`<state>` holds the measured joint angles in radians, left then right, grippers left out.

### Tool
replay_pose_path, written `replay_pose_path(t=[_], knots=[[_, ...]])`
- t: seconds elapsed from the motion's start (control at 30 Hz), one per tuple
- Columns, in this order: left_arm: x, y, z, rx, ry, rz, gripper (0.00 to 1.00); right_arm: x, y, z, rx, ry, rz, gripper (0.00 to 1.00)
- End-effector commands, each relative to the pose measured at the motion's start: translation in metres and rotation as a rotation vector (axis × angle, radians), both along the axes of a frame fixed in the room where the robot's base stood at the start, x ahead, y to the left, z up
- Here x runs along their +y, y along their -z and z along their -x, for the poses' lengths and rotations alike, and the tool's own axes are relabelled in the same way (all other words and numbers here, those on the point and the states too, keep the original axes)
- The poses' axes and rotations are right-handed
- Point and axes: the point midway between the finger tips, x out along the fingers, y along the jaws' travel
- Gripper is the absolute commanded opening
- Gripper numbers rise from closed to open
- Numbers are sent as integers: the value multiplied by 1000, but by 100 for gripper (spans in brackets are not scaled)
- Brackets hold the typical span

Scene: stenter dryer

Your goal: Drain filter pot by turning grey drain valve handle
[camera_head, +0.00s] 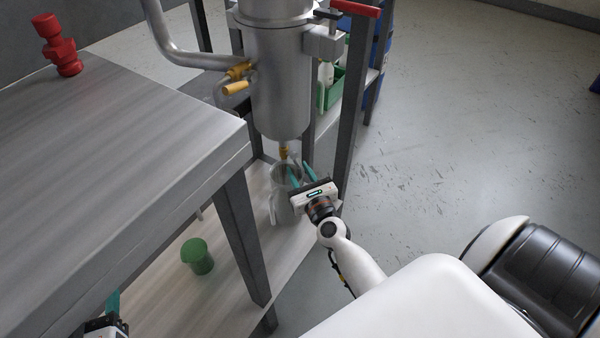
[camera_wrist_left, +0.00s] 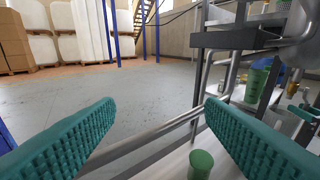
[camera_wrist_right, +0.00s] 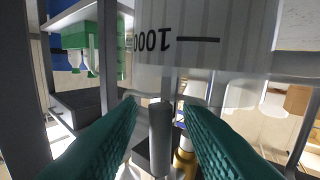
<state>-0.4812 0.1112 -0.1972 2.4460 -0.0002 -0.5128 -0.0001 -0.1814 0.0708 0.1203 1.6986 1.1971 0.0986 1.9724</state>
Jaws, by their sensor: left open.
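The filter pot (camera_head: 278,85) is a steel cylinder hanging over a low shelf, with a yellow drain fitting (camera_head: 283,153) at its bottom. A clear jug (camera_head: 284,205) stands beneath it. My right gripper (camera_head: 300,172) is beside the jug's top, close under the pot. In the right wrist view, a grey bar that looks like the drain valve handle (camera_wrist_right: 160,140) stands between my open fingers, with gaps on both sides. The drain fitting (camera_wrist_right: 184,158) is beside it, and the jug (camera_wrist_right: 210,40) appears upside down. My left gripper (camera_wrist_left: 158,115) is open and empty, low at left.
A grey-topped table (camera_head: 120,135) fills the left, with a red fitting (camera_head: 58,45) on it. A green cup (camera_head: 197,257) stands on the lower shelf (camera_head: 165,300). Dark frame posts (camera_head: 352,90) flank the pot. The floor at right is clear.

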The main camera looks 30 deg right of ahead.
Motion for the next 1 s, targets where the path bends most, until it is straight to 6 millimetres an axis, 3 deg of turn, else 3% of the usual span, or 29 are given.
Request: replay_pose_path(t=[0.17, 0.37, 0.73, 1.0], knots=[[0, 0, 0, 0, 0, 0, 64, 0, 0, 0, 0, 0, 0, 31], [0, 0, 0, 0, 0, 0, 64, 0, 0, 0, 0, 0, 0, 0], [0, -1, 0, -13, 0, 4, 64, 0, 1, 0, -2, 0, 5, 0], [-8, -38, -4, -265, 18, 68, 64, -2, 2, -1, -21, -1, 45, 0]])
